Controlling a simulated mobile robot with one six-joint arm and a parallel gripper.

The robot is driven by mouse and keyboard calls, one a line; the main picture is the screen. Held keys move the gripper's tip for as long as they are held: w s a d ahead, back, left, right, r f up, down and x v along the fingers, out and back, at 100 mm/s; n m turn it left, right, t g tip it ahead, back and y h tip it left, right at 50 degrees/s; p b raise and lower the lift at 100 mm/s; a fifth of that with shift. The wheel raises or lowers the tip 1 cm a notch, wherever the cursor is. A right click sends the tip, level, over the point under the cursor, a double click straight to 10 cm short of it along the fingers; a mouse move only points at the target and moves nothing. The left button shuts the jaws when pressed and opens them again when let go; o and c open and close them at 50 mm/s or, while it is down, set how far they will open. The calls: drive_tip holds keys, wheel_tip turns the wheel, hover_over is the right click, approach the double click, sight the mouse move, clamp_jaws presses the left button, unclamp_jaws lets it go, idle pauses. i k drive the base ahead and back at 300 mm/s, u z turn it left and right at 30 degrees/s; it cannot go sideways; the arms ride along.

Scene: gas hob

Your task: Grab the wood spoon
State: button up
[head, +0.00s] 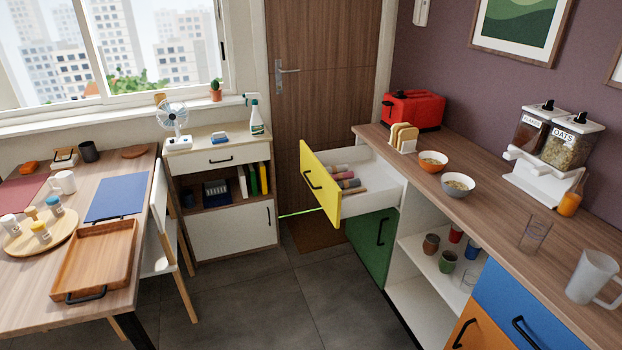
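I cannot make out a wood spoon anywhere in the head view. The yellow-fronted drawer (320,182) under the right counter stands pulled open. Several small roll-shaped things (348,183) in muted red, grey and brown lie inside it, too small to identify. The drawer's front hides part of its inside. My gripper is not in view.
The wooden counter (500,215) holds a red toaster (413,109), two bowls, cereal dispensers and a clear pitcher (594,277). A table (20,310) with a wooden tray (92,262) and a chair stand left. Grey floor (250,310) lies free between. A white cabinet (232,230) stands behind.

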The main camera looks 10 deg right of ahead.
sight(364, 189)
drive_tip(key=i, duration=0.9)
drive_tip(key=z, duration=0.05)
